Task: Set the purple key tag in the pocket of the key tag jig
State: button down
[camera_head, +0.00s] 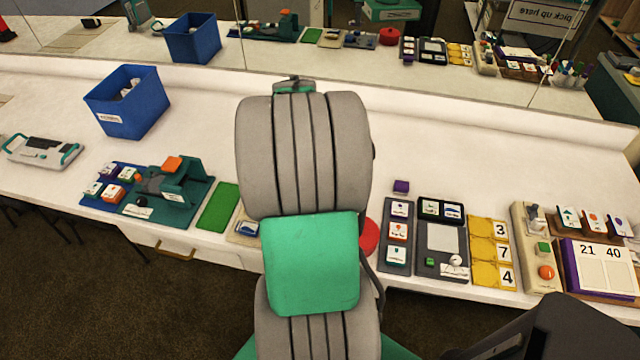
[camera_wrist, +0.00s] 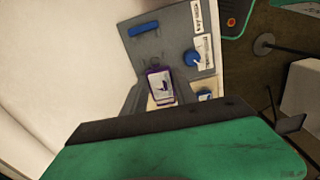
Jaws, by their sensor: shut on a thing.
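The purple key tag (camera_wrist: 161,86), with a white face and a dark print, shows in the wrist view. My gripper (camera_wrist: 160,92) is shut on it, a dark finger on each side. The tag is over the lower left part of the grey key tag jig (camera_wrist: 170,42). The jig has a blue bar (camera_wrist: 143,29), a blue knob (camera_wrist: 192,58) and white labels. A cream patch shows just below the tag; I cannot tell whether the tag touches the jig, and the pocket is not clear. In the head view my arm hides the gripper, the tag and most of the jig.
A green mat (camera_head: 218,207) and a teal fixture (camera_head: 168,192) stand left of my arm. A red disc (camera_head: 369,237) and a grey card tray (camera_head: 397,236) stand right. A blue bin (camera_head: 128,102) is at back left. A mirror runs behind the counter.

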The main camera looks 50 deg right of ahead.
jog(key=shift+n, duration=0.3)
jog(key=shift+s+d+f+b, duration=0.5)
jog(key=shift+s+f+b, duration=0.25)
jog(key=shift+f, duration=0.55)
jog(key=shift+s+d+f+b, duration=0.5)
jog(key=shift+f+b, duration=0.35)
jog(key=shift+f, duration=0.4)
jog(key=shift+s+d+f+b, duration=0.45)
jog(key=shift+s+f+b, duration=0.3)
jog(key=shift+f, duration=0.55)
jog(key=shift+w, duration=0.1)
jog(key=c, duration=0.9)
grip_release()
notch_tip(320, 180, up, 8)
